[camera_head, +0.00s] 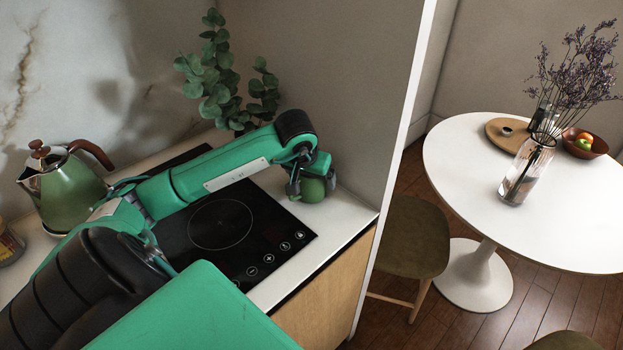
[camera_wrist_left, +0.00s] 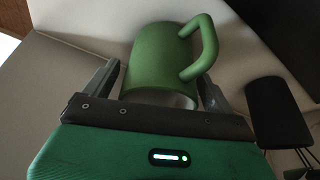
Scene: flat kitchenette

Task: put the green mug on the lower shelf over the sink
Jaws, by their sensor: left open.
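The green mug (camera_head: 313,189) stands on the pale counter at the right of the cooktop, close to the wall corner, partly covered by my left gripper. It shows more fully in the left wrist view (camera_wrist_left: 158,58), with its handle (camera_wrist_left: 207,48) to the right. My left gripper (camera_head: 311,188) is open, with one finger on each side of the mug; in the left wrist view, its fingers (camera_wrist_left: 160,85) flank the mug's body. I cannot tell whether they touch it. My right gripper is not in view. The shelf over the sink is not in view.
A black cooktop (camera_head: 222,225) lies under my left arm. A green kettle (camera_head: 68,195) stands at the left, and a leafy plant (camera_head: 225,85) at the back. A wall panel (camera_head: 395,150) bounds the counter's right side. Beyond are a chair (camera_head: 415,235) and a round white table (camera_head: 470,160).

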